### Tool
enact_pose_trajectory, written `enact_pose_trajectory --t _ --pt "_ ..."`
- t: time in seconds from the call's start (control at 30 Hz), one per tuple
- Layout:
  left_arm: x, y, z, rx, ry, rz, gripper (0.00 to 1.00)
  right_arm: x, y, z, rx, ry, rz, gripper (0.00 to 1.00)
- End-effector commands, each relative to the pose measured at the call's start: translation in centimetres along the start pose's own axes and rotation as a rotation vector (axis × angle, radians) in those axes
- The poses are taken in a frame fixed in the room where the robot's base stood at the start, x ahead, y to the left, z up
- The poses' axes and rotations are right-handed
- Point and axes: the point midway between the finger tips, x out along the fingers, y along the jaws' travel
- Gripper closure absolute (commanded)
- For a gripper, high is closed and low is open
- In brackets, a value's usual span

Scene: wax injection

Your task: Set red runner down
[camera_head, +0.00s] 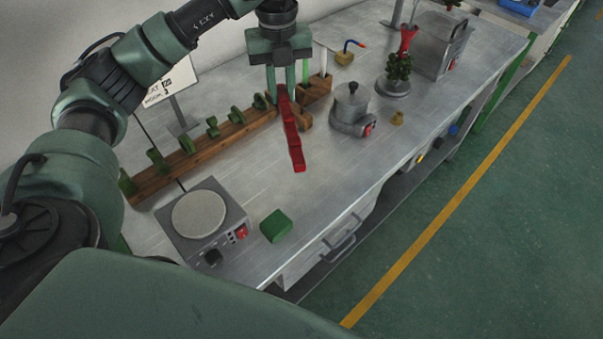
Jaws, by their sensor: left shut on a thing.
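The red runner (292,135) is a long, narrow red piece. My left gripper (282,92) points down from above and is shut on the runner's upper end in the picture. The runner's other end reaches toward the front of the grey metal bench (340,180). I cannot tell whether the runner touches the bench or hangs just above it. A wooden rack (210,142) with several green pieces runs to the left of the gripper, and its right part is partly hidden behind the gripper and runner. My right gripper is not in view.
A hot plate (200,214) and a green block (276,226) stand at the front left. A lidded metal pot (351,103) stands right of the runner. Farther back are a wax tree with a red top (398,68) and a grey machine (440,45). The bench between runner and hot plate is clear.

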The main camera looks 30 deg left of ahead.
Motion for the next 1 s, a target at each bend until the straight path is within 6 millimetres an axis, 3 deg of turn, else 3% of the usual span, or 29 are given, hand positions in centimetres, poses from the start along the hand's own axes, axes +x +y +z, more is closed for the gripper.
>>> enact_pose_trajectory --t 0.2,0.37,0.47,0.57,1.0 --pt "-0.4 0.5 1.4 -0.396 -0.001 0.002 1.0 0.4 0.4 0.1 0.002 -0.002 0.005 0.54" --pt "-0.4 0.7 1.8 -0.529 -0.001 0.003 1.0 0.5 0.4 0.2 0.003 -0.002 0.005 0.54" --pt "0.7 0.7 1.8 -0.555 0.001 0.006 1.0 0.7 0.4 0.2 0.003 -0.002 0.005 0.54" --pt "2.9 0.7 1.6 -0.556 0.004 0.009 1.0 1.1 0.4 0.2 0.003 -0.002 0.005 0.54" --pt "13.4 0.8 1.7 -0.555 0.001 0.007 1.0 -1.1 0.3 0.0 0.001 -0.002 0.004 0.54"
